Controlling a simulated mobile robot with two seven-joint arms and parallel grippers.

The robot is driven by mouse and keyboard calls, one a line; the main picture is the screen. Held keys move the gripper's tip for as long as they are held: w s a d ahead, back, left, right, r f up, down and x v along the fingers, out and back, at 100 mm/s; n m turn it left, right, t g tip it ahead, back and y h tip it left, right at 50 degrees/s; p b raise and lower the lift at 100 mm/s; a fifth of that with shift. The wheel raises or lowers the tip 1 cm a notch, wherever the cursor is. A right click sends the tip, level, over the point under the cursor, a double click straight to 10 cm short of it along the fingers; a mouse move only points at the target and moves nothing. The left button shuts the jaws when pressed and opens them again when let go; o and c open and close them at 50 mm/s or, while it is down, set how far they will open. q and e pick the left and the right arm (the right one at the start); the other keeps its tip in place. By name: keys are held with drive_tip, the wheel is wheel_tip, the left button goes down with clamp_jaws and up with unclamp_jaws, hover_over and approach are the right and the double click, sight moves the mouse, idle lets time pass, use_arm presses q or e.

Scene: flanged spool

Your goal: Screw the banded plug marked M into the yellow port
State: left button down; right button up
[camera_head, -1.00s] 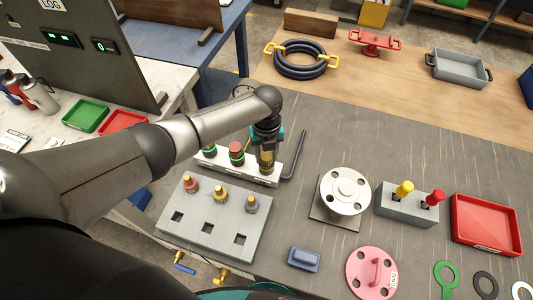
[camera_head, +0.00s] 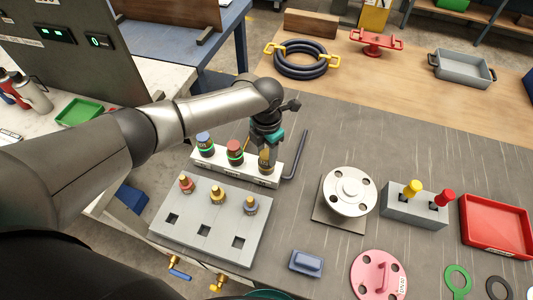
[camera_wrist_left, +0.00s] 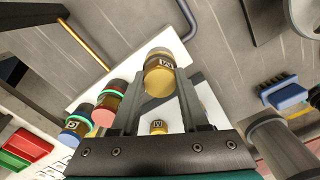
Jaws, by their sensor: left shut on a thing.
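A blue plug (camera_head: 204,141) and a red plug (camera_head: 235,150), each with a green ring, stand in the same block. My right gripper is out of view.
A grey rack (camera_head: 195,235) in front holds three small red, yellow and blue-grey topped plugs and has three square holes. A dark hex key (camera_head: 298,157) lies close right of the white block. A round flange (camera_head: 349,188) and a grey block with yellow and red pegs (camera_head: 405,207) stand farther right.

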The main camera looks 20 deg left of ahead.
use_arm(q)
drive_tip(key=shift+c, duration=1.7)
unclamp_jaws()
